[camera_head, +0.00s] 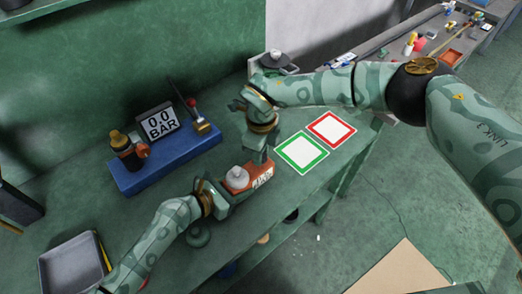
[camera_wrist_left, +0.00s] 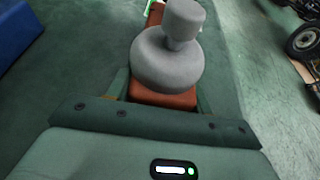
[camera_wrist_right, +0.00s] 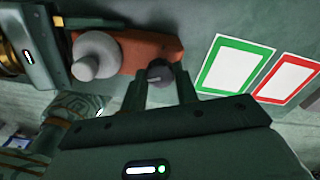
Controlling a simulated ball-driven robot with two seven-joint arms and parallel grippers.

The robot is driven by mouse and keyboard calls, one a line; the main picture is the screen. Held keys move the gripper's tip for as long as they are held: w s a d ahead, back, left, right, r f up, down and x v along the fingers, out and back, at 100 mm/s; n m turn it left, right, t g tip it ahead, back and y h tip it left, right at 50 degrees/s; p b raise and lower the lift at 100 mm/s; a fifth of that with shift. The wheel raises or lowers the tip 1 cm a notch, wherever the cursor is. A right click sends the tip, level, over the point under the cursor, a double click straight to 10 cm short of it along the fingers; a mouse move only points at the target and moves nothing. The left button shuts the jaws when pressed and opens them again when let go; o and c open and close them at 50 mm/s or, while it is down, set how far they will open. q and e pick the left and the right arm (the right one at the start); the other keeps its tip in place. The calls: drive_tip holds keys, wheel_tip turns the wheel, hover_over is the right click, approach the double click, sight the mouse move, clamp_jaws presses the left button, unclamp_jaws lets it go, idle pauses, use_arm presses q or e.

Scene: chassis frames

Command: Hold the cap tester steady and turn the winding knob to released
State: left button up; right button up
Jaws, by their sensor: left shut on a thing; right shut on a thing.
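The cap tester is an orange-red block (camera_head: 262,179) with a pale grey domed piece (camera_head: 237,177) on top, on the green bench. It also shows in the left wrist view (camera_wrist_left: 160,97) and the right wrist view (camera_wrist_right: 148,48). My left gripper (camera_head: 224,193) is shut on the block's near-left end, fingers either side of it. My right gripper (camera_head: 262,160) comes from above and is shut on the dark grey winding knob (camera_wrist_right: 159,74) at the block's other end. The knob's pointer and marks are too small to read. In the head view my right gripper hides the knob.
A blue stand (camera_head: 165,165) behind carries a 0.0 BAR display (camera_head: 160,122), a dark canister and a red-knobbed lever. Green-framed (camera_head: 302,152) and red-framed (camera_head: 331,129) white squares lie to the right. A grey tray (camera_head: 72,265) is at lower left.

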use_arm(q)
drive_tip(key=shift+a, duration=0.1)
use_arm(e)
drive_tip(key=n, duration=1.3)
drive_tip(key=shift+w+d, duration=0.1)
drive_tip(key=shift+n, duration=0.3)
drive_tip(key=o, duration=0.7)
drive_tip(key=shift+o, duration=1.4)
wheel_tip(320, 180, up, 12)
